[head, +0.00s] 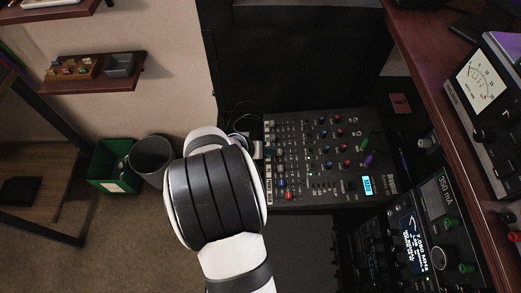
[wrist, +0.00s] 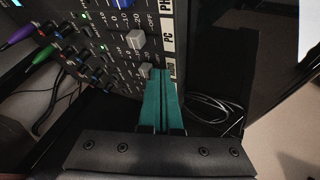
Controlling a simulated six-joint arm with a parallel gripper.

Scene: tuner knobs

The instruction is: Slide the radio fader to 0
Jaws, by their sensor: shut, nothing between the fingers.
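The mixer panel shows in the wrist view (wrist: 105,45) and in the head view (head: 325,185), with slider scales running toward an OFF end beside the strip labels. A light grey fader cap (wrist: 145,70) sits near the label end of the lowest visible row, whose label is partly covered and looks like the end of "RADIO". My gripper (wrist: 161,72) has teal fingers pressed together, with nothing between them. Its tips are right beside that cap, on the label side; I cannot tell whether they touch. My gripper is hidden behind my arm in the head view.
Another grey cap (wrist: 137,38) is in the PC row just above. Knobs and colored plugs, including a purple one (wrist: 18,32), crowd the left of the wrist view. A radio unit (head: 415,235) stands right of the mixer.

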